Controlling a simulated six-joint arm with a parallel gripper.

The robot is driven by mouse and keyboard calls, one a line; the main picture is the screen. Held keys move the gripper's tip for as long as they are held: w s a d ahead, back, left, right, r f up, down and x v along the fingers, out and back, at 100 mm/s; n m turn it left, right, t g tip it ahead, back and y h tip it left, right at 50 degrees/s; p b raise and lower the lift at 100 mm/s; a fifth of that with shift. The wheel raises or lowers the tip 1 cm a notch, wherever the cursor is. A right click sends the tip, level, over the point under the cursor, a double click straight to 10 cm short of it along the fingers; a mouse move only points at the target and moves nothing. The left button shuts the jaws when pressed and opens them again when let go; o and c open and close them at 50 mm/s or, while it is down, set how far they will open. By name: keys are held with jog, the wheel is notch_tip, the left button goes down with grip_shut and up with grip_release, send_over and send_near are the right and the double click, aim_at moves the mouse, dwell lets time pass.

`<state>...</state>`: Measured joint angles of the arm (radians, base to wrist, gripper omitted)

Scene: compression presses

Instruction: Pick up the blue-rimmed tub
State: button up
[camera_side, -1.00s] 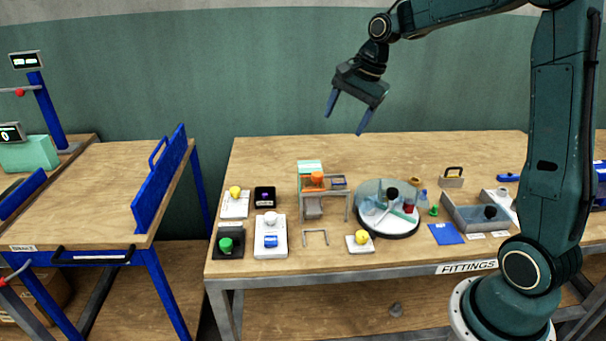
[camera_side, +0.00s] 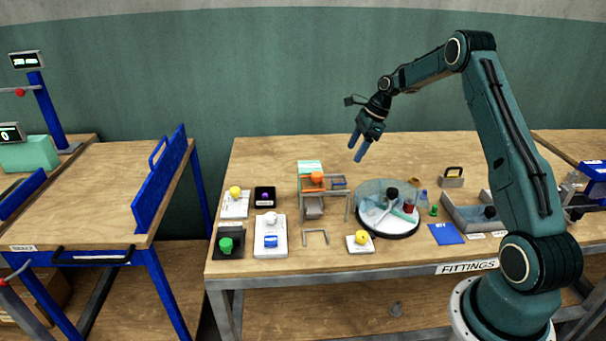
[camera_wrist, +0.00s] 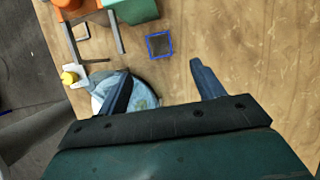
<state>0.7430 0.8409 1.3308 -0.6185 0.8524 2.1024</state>
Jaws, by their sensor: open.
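The blue-rimmed tub (camera_wrist: 159,45) shows in the wrist view as a small square with a blue rim and a dark inside, on the wooden table beside the grey stand (camera_wrist: 118,38). In the side view the tub (camera_side: 339,183) is small and partly hidden by the stand's frame. My gripper (camera_side: 356,150) hangs above the table, pointing down, higher than the tub and apart from it. In the wrist view my gripper (camera_wrist: 160,69) has its two blue fingers spread with nothing between them, and the tub lies just beyond the fingertips.
The stand (camera_side: 325,192) with an orange block (camera_side: 317,178) is close beside the tub. A round tray with a clear dome (camera_side: 372,215) is to the right. A yellow knob on a white plate (camera_side: 361,238) is in front. The table behind is bare.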

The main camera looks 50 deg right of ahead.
jog(key=shift+f, duration=0.2)
jog(key=shift+x, duration=4.2)
jog(key=shift+x, duration=2.6)
jog(key=shift+s, duration=0.1)
jog(key=c, duration=1)
jog(key=shift+r, duration=0.2)
jog(key=shift+c, duration=0.2)
notch_tip(320, 180, up, 20)
jog(key=shift+f, duration=0.15)
